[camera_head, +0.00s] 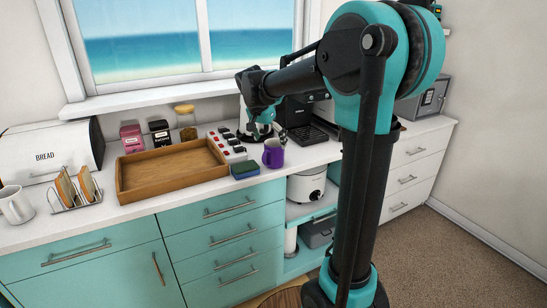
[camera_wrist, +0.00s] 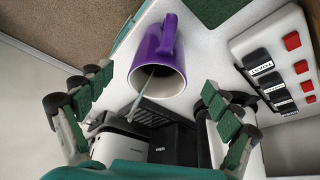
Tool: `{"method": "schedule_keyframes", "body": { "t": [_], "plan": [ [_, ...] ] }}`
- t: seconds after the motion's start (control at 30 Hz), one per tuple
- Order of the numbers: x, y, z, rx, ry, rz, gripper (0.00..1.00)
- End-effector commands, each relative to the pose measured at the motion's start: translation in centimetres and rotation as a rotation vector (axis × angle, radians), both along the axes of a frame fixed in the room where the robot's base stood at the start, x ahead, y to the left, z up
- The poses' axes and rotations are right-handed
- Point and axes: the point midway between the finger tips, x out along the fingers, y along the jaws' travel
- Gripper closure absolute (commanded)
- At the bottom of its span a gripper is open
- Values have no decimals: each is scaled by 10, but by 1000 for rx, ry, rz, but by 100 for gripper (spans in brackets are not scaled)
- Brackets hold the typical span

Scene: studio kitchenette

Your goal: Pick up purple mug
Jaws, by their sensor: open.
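The purple mug (camera_head: 273,153) stands on the white counter, near its front edge, beside a blue and green sponge. In the wrist view the mug (camera_wrist: 170,50) is at the upper middle, with its handle toward the top and a thin grey utensil (camera_wrist: 143,88) showing at its mouth. My gripper (camera_head: 262,128) is just above and behind the mug in the head view. In the wrist view my gripper (camera_wrist: 152,100) is open, with green-padded fingers spread to either side below the mug. Nothing is between the fingertips, and I see no clear contact with the mug.
The sponge (camera_head: 245,170) lies left of the mug. A white strip with red switches (camera_head: 226,146) is behind it. A wooden tray (camera_head: 124,190) fills the counter to the left. A black coffee machine (camera_head: 297,115) stands behind right. White counter is bare right of the mug.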

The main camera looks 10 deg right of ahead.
Motion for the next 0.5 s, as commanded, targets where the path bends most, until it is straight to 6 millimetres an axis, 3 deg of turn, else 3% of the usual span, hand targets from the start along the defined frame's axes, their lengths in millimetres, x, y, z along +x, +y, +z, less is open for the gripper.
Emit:
{"method": "schedule_keyframes", "body": {
  "t": [0.27, 0.5],
  "plan": [
    [5, -5, -19, 0, 0, 1, 9],
    [14, -13, -50, 0, 0, -1, 9]
  ]
}}
